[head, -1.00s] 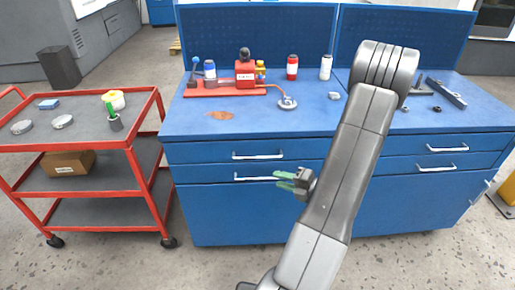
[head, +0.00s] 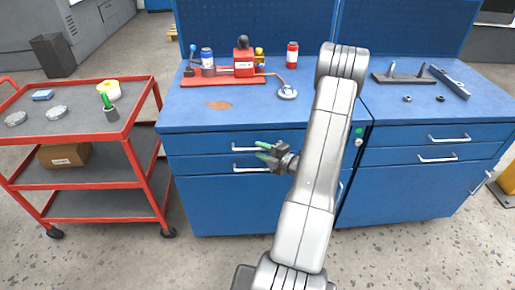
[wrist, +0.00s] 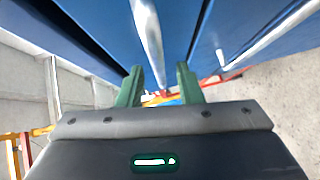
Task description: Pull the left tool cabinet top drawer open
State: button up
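The left tool cabinet (head: 200,210) is blue, with a top drawer (head: 200,143) that looks shut flush with the front. Its silver bar handle (head: 243,149) runs level across the drawer. My gripper (head: 260,150) has green fingers, one above the other, at the handle's right end. In the wrist view my gripper (wrist: 160,80) is open, and the top drawer's handle (wrist: 148,35) runs through the gap between the fingers as seen. I cannot tell whether a finger touches it. The lower drawer's handle (wrist: 265,38) is off to the right in that view.
A red cart (head: 75,134) stands left of the cabinet. The worktop (head: 200,108) holds a red valve stand (head: 243,65) and bottles. The right cabinet (head: 400,195) stands beside the left one. Grey floor (head: 200,265) in front is clear apart from my arm.

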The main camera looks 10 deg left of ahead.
jog(key=shift+x, duration=1.15)
grip_shut()
jog(key=shift+s, duration=0.1)
